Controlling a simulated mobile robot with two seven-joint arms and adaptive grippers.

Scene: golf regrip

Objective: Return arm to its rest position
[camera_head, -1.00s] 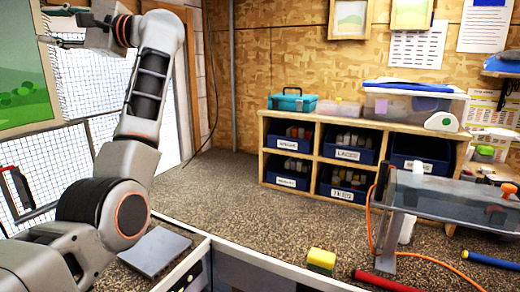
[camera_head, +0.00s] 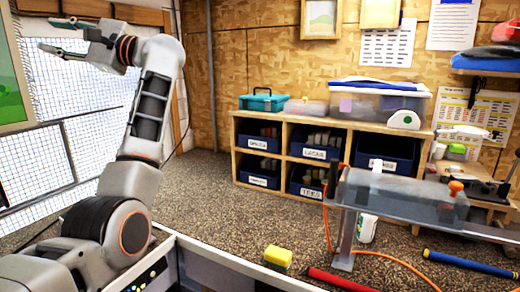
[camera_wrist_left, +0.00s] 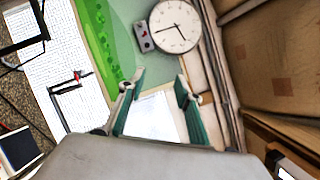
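My left gripper (camera_head: 47,35) is at the upper left of the head view, at the end of my raised and bent left arm. Its two green-lined fingers are spread apart in front of the window and wire mesh. The left wrist view shows the same open fingers (camera_wrist_left: 160,82) with nothing between them. Beyond them are a wall clock (camera_wrist_left: 175,25) and a green picture. The gripper is well away from the workbench and touches nothing that I can see. My right gripper does not show in either view.
A wooden shelf (camera_head: 284,153) with dark labelled bins stands at the back. The floor beyond the left arm is clear.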

